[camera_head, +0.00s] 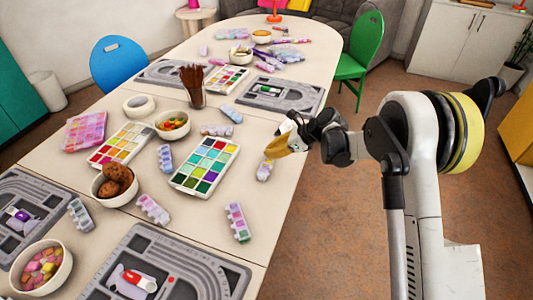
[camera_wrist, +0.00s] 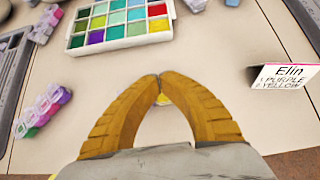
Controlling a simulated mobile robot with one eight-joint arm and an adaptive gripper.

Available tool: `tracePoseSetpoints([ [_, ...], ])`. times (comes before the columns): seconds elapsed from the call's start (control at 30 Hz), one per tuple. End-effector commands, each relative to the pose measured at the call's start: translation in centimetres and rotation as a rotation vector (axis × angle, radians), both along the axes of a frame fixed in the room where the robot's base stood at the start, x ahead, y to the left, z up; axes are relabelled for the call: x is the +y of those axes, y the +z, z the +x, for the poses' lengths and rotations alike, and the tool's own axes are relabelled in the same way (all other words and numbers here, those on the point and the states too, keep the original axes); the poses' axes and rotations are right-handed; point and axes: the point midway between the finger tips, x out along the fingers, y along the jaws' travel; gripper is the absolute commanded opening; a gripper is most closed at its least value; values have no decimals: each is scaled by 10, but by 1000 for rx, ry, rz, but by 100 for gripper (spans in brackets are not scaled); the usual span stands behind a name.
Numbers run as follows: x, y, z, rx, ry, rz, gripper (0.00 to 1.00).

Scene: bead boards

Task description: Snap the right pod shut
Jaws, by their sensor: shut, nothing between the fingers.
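My gripper (camera_head: 268,153) is shut and empty, its yellow fingertips meeting; they also show in the wrist view (camera_wrist: 158,76). It is over the table's right edge. A small pale lavender pod (camera_head: 264,172) lies just below the fingertips in the head view. In the wrist view only a bit of something yellow (camera_wrist: 162,100) shows between the fingers; the rest there is hidden. Another pod (camera_head: 238,222), with pink, purple and green cells, lies nearer and also shows at left in the wrist view (camera_wrist: 42,110). I cannot tell whether either lid is fully shut.
A paint-coloured bead tray (camera_head: 205,166) lies left of my gripper. Grey boards (camera_head: 280,95), bowls (camera_head: 172,134) and several other pods crowd the table (camera_head: 195,245). The floor at right is open.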

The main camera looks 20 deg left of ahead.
Motion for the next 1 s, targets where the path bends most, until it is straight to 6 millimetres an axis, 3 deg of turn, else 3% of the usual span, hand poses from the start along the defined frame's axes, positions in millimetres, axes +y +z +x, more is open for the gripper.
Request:
tracePoseSetpoints([
  [0.1, -5, -6, 0, -6, -1, 97, 2],
  [0.2, -4, -2, 0, -5, 1, 89, 32],
  [0.6, -9, 2, 0, -4, 0, 86, 33],
  [1.0, -74, 52, -4, -5, -2, 87, 33],
])
